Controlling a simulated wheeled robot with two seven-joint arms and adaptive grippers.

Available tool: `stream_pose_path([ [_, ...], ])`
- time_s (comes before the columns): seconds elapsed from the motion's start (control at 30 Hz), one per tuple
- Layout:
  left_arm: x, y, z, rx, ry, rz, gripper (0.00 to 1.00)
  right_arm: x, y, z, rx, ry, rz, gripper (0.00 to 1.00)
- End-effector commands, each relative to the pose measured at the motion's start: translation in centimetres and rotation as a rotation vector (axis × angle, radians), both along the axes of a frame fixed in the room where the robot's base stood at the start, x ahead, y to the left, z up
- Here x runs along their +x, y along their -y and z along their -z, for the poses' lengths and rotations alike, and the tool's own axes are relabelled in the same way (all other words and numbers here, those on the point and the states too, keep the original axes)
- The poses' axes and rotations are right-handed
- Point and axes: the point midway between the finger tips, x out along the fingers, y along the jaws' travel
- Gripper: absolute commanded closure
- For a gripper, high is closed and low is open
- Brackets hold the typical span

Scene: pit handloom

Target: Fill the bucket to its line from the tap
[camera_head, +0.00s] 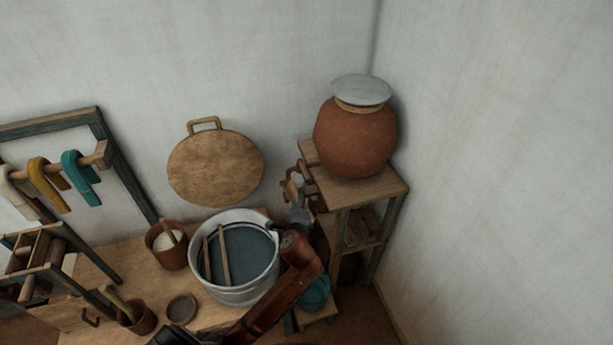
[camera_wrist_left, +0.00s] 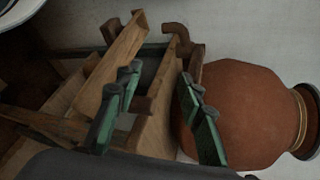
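A round clay pot (camera_head: 355,140) with a grey lid sits on a small wooden stand (camera_head: 375,190); the pot also shows in the left wrist view (camera_wrist_left: 240,115). A brown hooked piece, apparently the tap (camera_wrist_left: 176,38), sticks out beside the pot. My left gripper (camera_wrist_left: 160,80) is open, its green fingers apart around the stand's edge, short of the hooked piece. My right gripper is out of view.
A clay cup (camera_head: 170,255) with white contents, a small dish (camera_head: 181,308) and another cup (camera_head: 138,318) share the bench. A rack with yarn hanks (camera_head: 80,178) stands left. Teal yarn (camera_head: 315,292) lies beside my left arm.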

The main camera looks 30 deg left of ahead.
Motion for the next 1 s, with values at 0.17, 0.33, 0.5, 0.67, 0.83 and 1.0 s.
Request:
stream_pose_path([
  [0.17, 3.6, 0.7, -3.6, 0.195, 0.008, 0.064, 0.65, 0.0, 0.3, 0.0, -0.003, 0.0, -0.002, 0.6],
  [0.33, 5.4, 0.0, -3.6, 0.219, 0.007, 0.069, 0.65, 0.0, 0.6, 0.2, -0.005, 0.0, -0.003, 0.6],
  [0.5, 7.7, -1.4, -2.9, 0.216, 0.006, 0.069, 0.65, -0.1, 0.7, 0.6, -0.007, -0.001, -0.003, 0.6],
  [0.67, 9.4, -2.4, -2.5, 0.213, 0.006, 0.069, 0.65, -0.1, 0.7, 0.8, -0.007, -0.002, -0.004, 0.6],
  [0.83, 10.2, -3.0, -2.3, 0.212, 0.006, 0.068, 0.65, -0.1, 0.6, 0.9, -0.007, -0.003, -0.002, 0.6],
  [1.0, 10.3, -3.0, -2.3, 0.211, 0.007, 0.069, 0.65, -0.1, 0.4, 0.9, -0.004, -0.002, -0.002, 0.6],
])
